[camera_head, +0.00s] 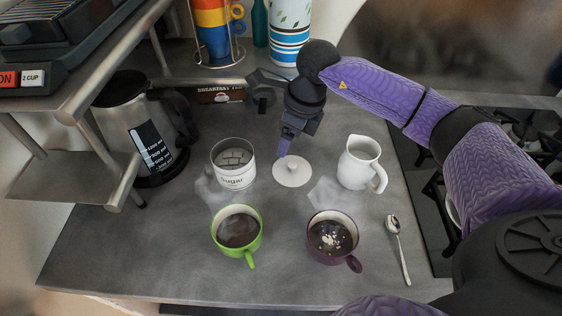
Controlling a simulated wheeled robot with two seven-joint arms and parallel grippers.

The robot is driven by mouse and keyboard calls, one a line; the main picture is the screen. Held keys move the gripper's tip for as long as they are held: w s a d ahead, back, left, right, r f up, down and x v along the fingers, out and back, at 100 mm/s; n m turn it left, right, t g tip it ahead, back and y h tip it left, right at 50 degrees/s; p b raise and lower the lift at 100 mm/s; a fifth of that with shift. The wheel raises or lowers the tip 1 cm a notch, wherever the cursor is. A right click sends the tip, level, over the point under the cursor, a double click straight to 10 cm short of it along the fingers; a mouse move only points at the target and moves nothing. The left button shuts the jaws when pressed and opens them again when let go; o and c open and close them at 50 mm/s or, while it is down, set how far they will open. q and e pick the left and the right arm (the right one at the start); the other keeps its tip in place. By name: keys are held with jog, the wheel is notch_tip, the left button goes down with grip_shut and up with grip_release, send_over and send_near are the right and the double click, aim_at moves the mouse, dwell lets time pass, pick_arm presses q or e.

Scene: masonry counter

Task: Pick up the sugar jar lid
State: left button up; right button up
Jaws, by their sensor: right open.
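The sugar jar lid (293,173) is a pale round disc with a small knob, lying flat on the grey counter. The sugar jar (234,166) stands open to its left, with sugar cubes showing inside and "Sugar" written on its front. My right gripper (285,146) comes in from the right on a purple arm and points down, just above and behind the lid at its left side. It is open and holds nothing that I can see. Whether its fingertips touch the lid is hard to tell. My left gripper is not in view.
A white milk jug (361,163) stands right of the lid. A green mug (238,229) and a purple mug (332,237) stand in front, with a spoon (398,250) at right. A kettle (142,127) and metal shelf (75,178) are at left, a stove (425,205) at right.

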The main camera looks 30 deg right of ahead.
aim_at(292, 164)
jog(key=shift+h, duration=0.7)
jog(key=f, duration=0.3)
jog(key=d+f+b, duration=0.1)
jog(key=f, duration=0.2)
jog(key=f+b, duration=0.1)
jog(key=f, duration=0.2)
jog(key=shift+w+d+f, duration=0.15)
jog(key=shift+w+d, duration=0.15)
jog(key=shift+w, duration=0.1)
grip_shut()
